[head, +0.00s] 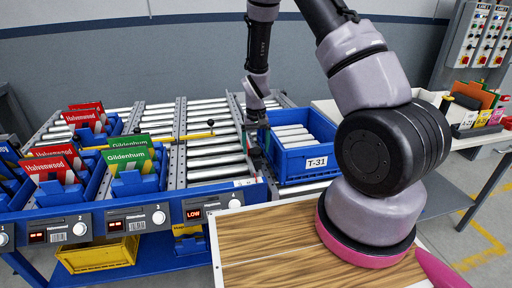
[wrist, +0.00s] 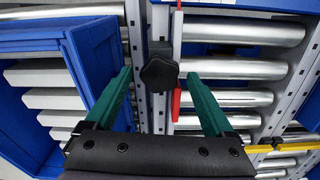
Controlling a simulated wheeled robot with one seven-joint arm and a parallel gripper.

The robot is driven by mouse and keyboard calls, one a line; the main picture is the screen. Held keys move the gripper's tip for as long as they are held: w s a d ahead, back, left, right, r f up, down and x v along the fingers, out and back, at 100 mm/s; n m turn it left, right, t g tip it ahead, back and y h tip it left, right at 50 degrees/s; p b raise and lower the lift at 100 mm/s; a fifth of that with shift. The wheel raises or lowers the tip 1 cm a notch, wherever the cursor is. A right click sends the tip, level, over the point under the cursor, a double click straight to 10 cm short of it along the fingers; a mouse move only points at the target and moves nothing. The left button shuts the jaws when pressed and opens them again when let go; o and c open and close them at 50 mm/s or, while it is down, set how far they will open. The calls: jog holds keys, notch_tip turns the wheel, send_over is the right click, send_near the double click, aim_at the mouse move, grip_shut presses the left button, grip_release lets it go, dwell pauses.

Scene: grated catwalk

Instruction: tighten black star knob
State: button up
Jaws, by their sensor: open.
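The black star knob (wrist: 159,72) sits on a dark block on a grey metal rail, in the upper middle of the wrist view. My gripper (wrist: 158,76) is open, its two green fingers on either side of the knob. Gaps show between each finger and the knob, and nothing is held. In the head view my gripper (head: 254,142) points down just left of a blue bin. I cannot make out the knob in the head view.
The blue bin (head: 305,178) labelled T-31 stands close right of my gripper; its wall (wrist: 95,62) is near the left finger. A red strip (wrist: 176,70) lies beside the knob. A yellow rod (head: 190,136) crosses the rollers at left. Bins with red and green cards stand farther left.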

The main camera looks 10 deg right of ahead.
aim_at(256, 150)
jog(key=shift+r, duration=0.1)
notch_tip(256, 150, up, 11)
jog(key=shift+f, duration=0.2)
dwell(0.4)
